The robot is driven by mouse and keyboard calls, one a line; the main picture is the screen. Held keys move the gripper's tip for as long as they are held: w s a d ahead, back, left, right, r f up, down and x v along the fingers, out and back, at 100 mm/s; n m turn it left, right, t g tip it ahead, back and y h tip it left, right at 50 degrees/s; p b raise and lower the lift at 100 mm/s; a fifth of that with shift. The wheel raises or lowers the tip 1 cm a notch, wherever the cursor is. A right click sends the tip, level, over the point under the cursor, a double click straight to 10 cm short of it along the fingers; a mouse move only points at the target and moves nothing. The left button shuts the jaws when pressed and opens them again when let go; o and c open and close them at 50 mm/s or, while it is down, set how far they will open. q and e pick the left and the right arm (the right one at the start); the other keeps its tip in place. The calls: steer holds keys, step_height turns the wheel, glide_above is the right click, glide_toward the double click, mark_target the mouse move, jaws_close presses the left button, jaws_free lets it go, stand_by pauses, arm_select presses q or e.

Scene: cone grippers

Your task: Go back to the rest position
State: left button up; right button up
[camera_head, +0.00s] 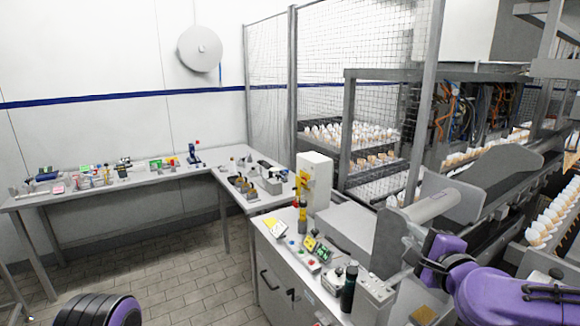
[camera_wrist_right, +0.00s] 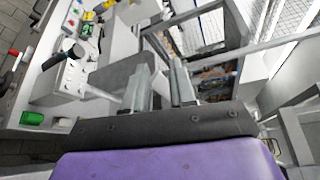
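My right arm, purple and dark grey, comes in from the lower right of the head view. Its gripper (camera_head: 412,255) is in front of the grey machine parts, above the right end of the near bench. In the right wrist view, the two grey fingers (camera_wrist_right: 161,88) stand apart with a gap and nothing held between them. My left gripper is out of view; only a black and purple part of my left arm shows at the bottom left of the head view.
A long table (camera_head: 120,185) with small items runs along the wall. The machine with rows of cones (camera_head: 555,220) stands at right. Tiled floor (camera_head: 190,285) is clear at left.

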steer(key=s+d+f+n+g+h+b, duration=0.15)
steer(key=s+f, duration=0.25)
steer(key=f, duration=0.7)
steer(key=s+f+n+g+h+b, duration=0.1)
steer(key=s+f+n+g+b, duration=0.2)
steer(key=f, duration=0.8)
steer(key=s+f+n+g+h+b, duration=0.2)
steer(key=s+f, duration=0.2)
steer(key=f, duration=0.7)
arm_select(q)
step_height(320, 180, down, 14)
steer(key=b, duration=0.7)
steer(key=shift+b, duration=0.35)
arm_select(e)
steer(key=s+d+f+n+g, duration=0.2)
steer(key=s+f+n+g, duration=0.4)
steer(key=s+f, duration=1.9)
steer(key=shift+d+f+g+h, duration=0.25)
steer(key=shift+g+h, duration=0.1)
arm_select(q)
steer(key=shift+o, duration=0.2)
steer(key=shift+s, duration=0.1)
